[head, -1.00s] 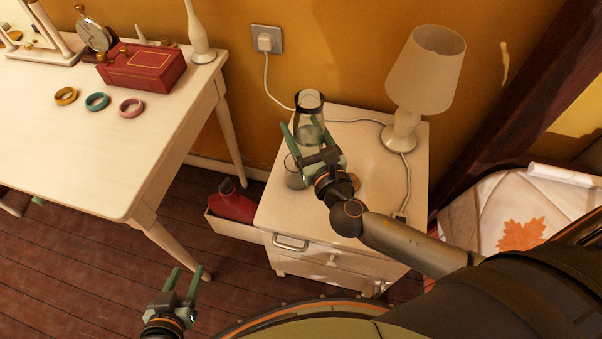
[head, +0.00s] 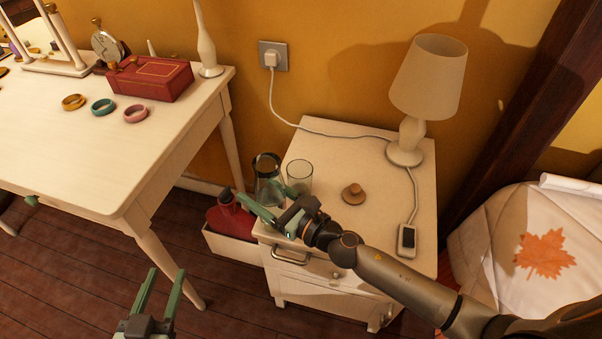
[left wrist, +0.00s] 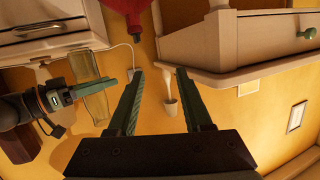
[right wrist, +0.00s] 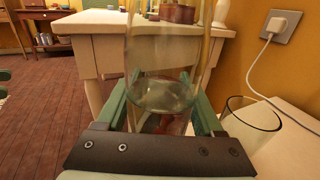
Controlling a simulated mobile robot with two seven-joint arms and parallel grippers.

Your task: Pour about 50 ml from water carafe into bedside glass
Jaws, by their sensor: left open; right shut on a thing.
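The clear glass water carafe (head: 267,187) is at the left edge of the white nightstand, with water low inside it. My right gripper (head: 262,207) is shut around its body; the carafe (right wrist: 165,90) looks about upright between the fingers in the right wrist view. The bedside glass (head: 299,174) stands upright on the nightstand just right of the carafe, and looks empty. It also shows at the right of the right wrist view (right wrist: 252,122). My left gripper (head: 163,293) is open and empty over the floor, low in the head view, away from both vessels.
On the nightstand (head: 330,240), a round wooden stopper (head: 353,194), a lamp (head: 428,85) and its corded switch (head: 407,238) stand right of the glass. A red bottle (head: 231,216) sits in a box left of it. A white dressing table (head: 130,165) is further left.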

